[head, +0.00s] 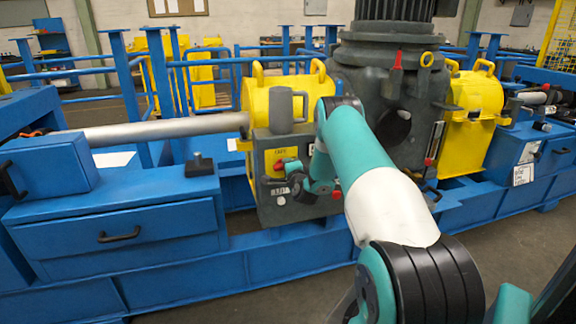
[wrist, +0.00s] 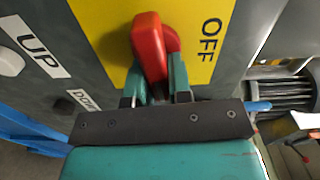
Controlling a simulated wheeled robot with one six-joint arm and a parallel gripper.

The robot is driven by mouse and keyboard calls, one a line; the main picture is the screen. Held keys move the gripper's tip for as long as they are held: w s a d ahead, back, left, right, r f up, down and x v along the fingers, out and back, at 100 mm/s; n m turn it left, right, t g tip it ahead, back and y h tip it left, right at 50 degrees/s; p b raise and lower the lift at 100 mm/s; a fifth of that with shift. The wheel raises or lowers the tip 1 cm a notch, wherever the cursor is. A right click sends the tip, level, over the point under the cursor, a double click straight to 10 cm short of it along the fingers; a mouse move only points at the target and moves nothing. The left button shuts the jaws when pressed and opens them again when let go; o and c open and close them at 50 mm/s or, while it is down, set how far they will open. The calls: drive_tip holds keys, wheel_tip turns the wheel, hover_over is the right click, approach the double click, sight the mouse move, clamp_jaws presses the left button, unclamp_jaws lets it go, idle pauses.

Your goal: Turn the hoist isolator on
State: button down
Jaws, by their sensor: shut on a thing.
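The hoist isolator has a red handle (wrist: 148,48) on a yellow plate (wrist: 105,20). The word OFF is printed on the plate to the right of the handle in the wrist view. My gripper (wrist: 157,86) is shut on the lower end of the red handle, one teal finger on each side. In the head view my gripper (head: 295,178) is at the front of the grey control box (head: 270,205), where the red handle (head: 279,165) shows beside it. My gripper covers part of the plate.
A white button (wrist: 10,62) and UP and DOWN labels sit left of the plate. A grey mug-shaped thing (head: 287,106) stands on the box. A blue drawer unit (head: 120,225) is to the left. Yellow housings (head: 470,110) and a dark motor (head: 385,90) are behind my arm.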

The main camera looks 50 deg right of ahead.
drive_tip(key=shift+s+d+m, duration=0.1)
drive_tip(key=shift+m, duration=0.5)
drive_tip(key=shift+f, duration=0.1)
drive_tip(key=c, duration=1)
unclamp_jaws()
drive_tip(key=shift+c, duration=0.2)
drive_tip(key=b+v, duration=1.7)
drive_tip(key=b, duration=0.3)
drive_tip(key=shift+b, duration=0.4)
